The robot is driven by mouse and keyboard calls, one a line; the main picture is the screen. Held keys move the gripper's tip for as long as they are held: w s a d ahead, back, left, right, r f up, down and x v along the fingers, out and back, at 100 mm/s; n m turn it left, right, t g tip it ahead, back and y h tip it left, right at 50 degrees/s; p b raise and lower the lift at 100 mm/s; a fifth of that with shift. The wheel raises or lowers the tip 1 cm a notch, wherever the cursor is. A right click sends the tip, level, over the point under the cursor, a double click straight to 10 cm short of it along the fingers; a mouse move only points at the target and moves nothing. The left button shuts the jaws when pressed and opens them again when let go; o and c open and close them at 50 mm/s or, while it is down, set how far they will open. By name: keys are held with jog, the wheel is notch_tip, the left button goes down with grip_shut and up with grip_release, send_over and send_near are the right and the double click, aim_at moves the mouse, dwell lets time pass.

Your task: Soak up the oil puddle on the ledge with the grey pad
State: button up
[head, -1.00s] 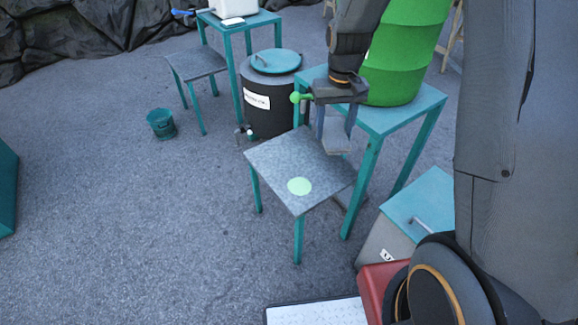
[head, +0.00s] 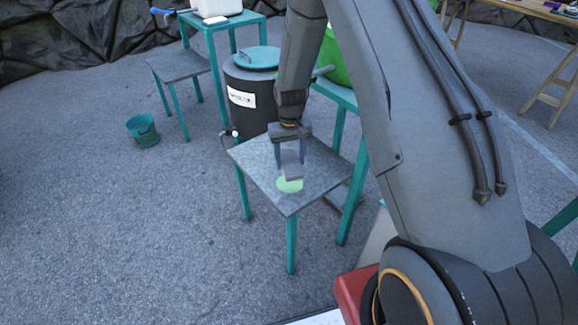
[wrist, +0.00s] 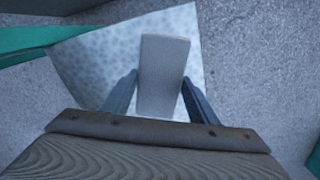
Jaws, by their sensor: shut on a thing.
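The grey pad (wrist: 162,75) is between the two blue-grey fingers of my gripper (head: 291,160), which is shut on it. In the head view the pad (head: 292,172) appears over the oil puddle (head: 289,186), a pale green round patch on the ledge. The ledge (head: 262,160) is a grey speckled metal top on teal legs. The pad covers the puddle's far part; I cannot tell whether it touches the surface. In the wrist view the puddle is hidden, and the ledge (wrist: 95,68) shows around the pad.
A dark lidded drum (head: 252,100) stands just behind the ledge. A teal table (head: 340,95) with a green container (head: 333,62) is at its right. A teal bucket (head: 143,130) sits on open ground to the left.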

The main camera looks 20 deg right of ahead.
jog(key=shift+w+f, duration=0.2)
jog(key=shift+f, duration=0.35)
jog(key=shift+f+b, duration=2.2)
jog(key=shift+f, duration=1.15)
jog(key=shift+f, duration=0.6)
jog(key=o, duration=1.1)
jog(key=shift+o, duration=0.2)
